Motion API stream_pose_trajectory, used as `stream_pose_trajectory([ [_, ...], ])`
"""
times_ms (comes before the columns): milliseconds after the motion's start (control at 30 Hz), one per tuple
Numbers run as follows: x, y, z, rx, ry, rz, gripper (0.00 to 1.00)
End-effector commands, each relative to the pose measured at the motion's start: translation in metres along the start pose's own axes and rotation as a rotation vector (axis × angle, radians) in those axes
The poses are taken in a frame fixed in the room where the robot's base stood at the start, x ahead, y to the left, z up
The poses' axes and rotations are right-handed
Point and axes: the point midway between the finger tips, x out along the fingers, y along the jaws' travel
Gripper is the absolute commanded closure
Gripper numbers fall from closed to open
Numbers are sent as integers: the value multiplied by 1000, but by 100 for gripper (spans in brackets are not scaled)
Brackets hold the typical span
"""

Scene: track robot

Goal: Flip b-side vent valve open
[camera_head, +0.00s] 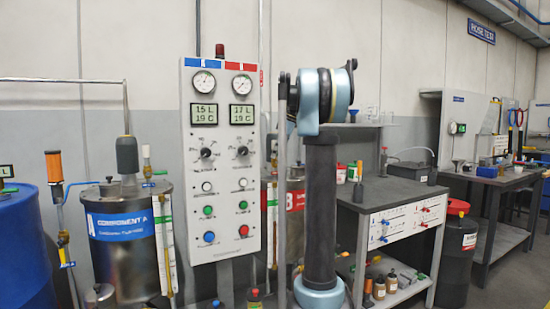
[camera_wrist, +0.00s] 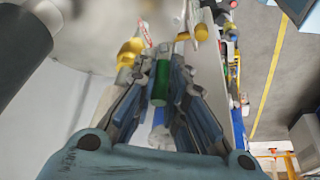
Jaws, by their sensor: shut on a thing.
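In the wrist view my gripper (camera_wrist: 158,92) has its two dark-blue fingers closed in around a small green piece (camera_wrist: 161,75). This looks like the handle of the b-side vent valve, though the valve's label does not show. A brass-yellow fitting (camera_wrist: 130,52) with a red-and-white part above it lies just beyond the left finger. Whether the handle stands open or closed cannot be told. In the head view my arm hides the gripper, the valve and most of the B-side tank. A red B label (camera_head: 295,198) shows beside my arm.
A control panel (camera_head: 221,160) with gauges stands left of my arm. The component A tank (camera_head: 128,255) is farther left, beside a blue drum (camera_head: 22,245). A grey workbench (camera_head: 400,190) with bottles below is at the right. Open floor (camera_wrist: 270,60) shows right in the wrist view.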

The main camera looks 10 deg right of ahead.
Motion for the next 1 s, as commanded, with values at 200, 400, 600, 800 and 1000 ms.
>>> stream_pose_trajectory([
  [200,-2,4,4,21,65,-37,100],
  [400,-2,4,5,26,87,-50,100],
  [600,-2,4,5,26,88,-51,100],
  [800,-2,4,5,27,87,-51,74],
  [1000,-2,4,4,26,88,-52,68],
])
